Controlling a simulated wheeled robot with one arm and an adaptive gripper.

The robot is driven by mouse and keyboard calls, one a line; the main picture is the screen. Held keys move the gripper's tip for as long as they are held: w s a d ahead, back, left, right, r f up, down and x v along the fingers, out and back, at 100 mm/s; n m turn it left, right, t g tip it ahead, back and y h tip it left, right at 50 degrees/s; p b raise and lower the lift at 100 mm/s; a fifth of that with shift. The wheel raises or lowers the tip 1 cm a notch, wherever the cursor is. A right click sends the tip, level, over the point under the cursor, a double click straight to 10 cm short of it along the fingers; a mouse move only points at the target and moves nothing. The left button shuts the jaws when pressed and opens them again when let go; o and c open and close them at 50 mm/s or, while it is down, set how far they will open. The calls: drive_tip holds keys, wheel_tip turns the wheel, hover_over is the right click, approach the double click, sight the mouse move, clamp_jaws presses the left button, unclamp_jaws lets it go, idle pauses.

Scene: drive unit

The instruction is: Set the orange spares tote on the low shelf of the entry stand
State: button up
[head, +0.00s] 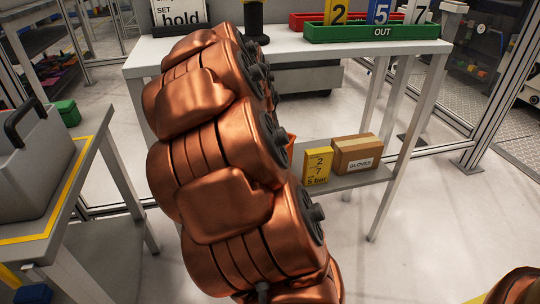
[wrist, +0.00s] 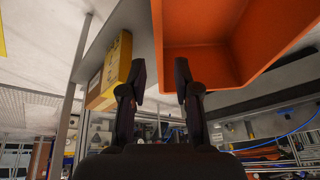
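The orange spares tote (wrist: 205,25) fills the upper right of the wrist view. In the head view only a sliver of orange (head: 291,146) shows beside my arm, at the height of the low shelf (head: 345,181) of the entry stand (head: 290,54). The shelf's grey surface (wrist: 128,30) also shows in the wrist view, left of the tote. My gripper (wrist: 160,72) is open, its black fingers apart on either side of the tote's near edge. I cannot tell whether the tote rests on the shelf. My arm hides the gripper in the head view.
A yellow box (head: 317,166) and a cardboard gloves box (head: 357,153) stand on the shelf's right part. A green OUT tray (head: 375,33) is on the stand's top.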

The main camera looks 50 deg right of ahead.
drive_tip(key=s+a+f+n+g+y, duration=0.1)
drive_tip(key=s+a+n+y, duration=0.2)
drive_tip(key=a, duration=0.9)
drive_tip(key=s+a+f+n+y, duration=0.1)
drive_tip(key=s+a+n, duration=0.3)
drive_tip(key=a, duration=0.7)
drive_tip(key=s+a+f+n+g, duration=0.2)
drive_tip(key=s+a+n+g, duration=0.1)
drive_tip(key=s+a+n, duration=0.6)
drive_tip(key=s+a, duration=0.3)
drive_tip(key=shift+s+a+n+g, duration=0.2)
drive_tip(key=shift+n+g, duration=0.1)
drive_tip(key=shift+n, duration=0.1)
drive_tip(key=shift+r, duration=0.2)
wheel_tip(320, 180, up, 40)
drive_tip(key=t+p, duration=0.1)
drive_tip(key=p, duration=3.7)
drive_tip(key=shift+w+r+t+p, duration=0.2)
drive_tip(key=shift+w+t+p, duration=0.1)
drive_tip(key=shift+p, duration=0.05)
